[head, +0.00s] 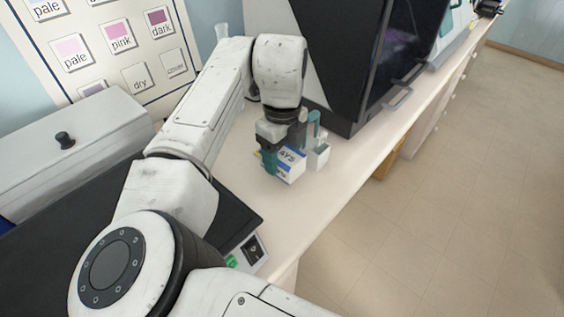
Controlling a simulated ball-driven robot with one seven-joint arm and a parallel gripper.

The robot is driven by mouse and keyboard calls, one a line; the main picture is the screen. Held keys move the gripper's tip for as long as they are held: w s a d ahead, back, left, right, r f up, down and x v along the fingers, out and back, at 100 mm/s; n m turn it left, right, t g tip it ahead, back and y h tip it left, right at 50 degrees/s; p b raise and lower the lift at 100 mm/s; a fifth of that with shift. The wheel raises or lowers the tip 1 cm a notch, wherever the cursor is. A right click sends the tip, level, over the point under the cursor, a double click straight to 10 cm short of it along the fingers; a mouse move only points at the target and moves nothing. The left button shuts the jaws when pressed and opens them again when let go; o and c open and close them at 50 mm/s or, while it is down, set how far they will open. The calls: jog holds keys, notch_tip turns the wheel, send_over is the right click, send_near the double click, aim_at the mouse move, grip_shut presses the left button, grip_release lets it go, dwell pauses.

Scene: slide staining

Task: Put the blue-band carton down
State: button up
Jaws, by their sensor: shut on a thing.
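The blue-band carton (293,170) is a small white box with a blue band and dark lettering. It is at the middle of the head view, at the bench's front part. My gripper (271,161) is shut on the carton from above, with a teal finger across its left side. The carton is slightly turned. I cannot tell whether its base touches the bench top (262,200) or is a little above it. My gripper hides part of its top and left side.
A small whitish container (320,152) stands just behind the carton. A large dark-fronted cabinet (345,60) stands beyond. A black-topped device (240,215) with a switch is at the near left. Bare bench lies in front of the carton, up to the bench edge.

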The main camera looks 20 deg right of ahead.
aim_at(282, 152)
jog(key=shift+f, duration=1.65)
jog(key=shift+f, duration=0.2)
jog(key=o, duration=1.1)
jog(key=shift+c, duration=0.2)
jog(key=shift+r, duration=0.1)
notch_tip(282, 152, up, 12)
jog(key=shift+r, duration=0.15)
